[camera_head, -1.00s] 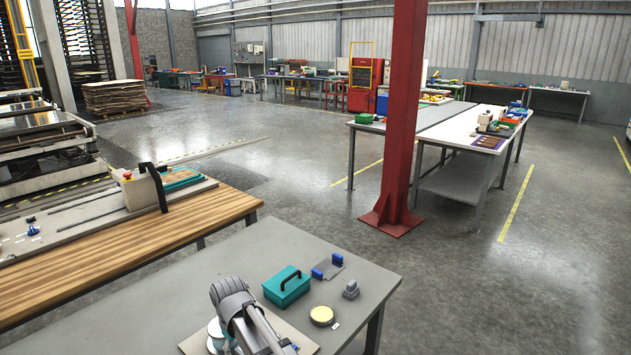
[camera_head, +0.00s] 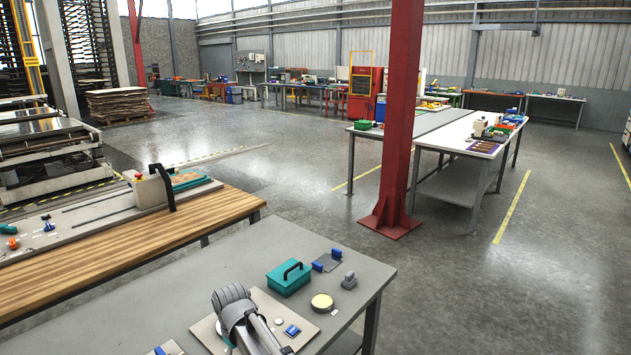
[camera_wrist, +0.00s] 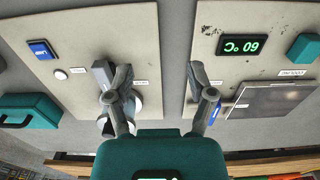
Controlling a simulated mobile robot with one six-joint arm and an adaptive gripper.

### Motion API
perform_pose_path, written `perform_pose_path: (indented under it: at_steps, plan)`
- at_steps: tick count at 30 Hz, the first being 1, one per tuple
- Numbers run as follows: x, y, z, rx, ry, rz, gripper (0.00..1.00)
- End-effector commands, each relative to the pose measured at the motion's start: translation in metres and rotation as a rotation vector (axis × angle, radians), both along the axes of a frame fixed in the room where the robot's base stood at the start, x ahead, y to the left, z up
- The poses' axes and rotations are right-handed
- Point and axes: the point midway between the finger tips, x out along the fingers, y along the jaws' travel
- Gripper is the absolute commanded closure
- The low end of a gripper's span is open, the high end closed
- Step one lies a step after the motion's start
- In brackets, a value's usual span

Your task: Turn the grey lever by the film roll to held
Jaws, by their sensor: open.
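In the wrist view, a grey lever (camera_wrist: 103,75) stands on the left beige panel (camera_wrist: 75,22). A pale, round, roll-like part (camera_wrist: 137,104) is just behind it, partly covered by a finger. My gripper (camera_wrist: 161,73) is open and empty. Its left finger is right beside the lever and overlaps it in the picture; I cannot tell whether they touch. Its right finger is over the left edge of the other panel. The lever's setting cannot be read. In the head view, my arm hides the lever and most of the roll, and my gripper's fingers do not show.
The left panel also has a blue switch (camera_wrist: 42,49) and a round white button (camera_wrist: 60,74). The right panel has a green-digit display (camera_wrist: 241,43) and a dark plate (camera_wrist: 275,100).

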Motion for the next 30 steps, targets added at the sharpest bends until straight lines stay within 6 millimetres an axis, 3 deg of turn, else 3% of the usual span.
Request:
perform_pose_path:
  at_steps: [8,17,30]
  plan:
    - [0.004,-0.027,-0.001,0.000,0.000,-0.054,0.30]
    - [0.008,-0.075,-0.004,0.001,0.000,-0.155,0.30]
    - [-0.002,-0.209,-0.011,0.002,0.000,-0.453,0.30]
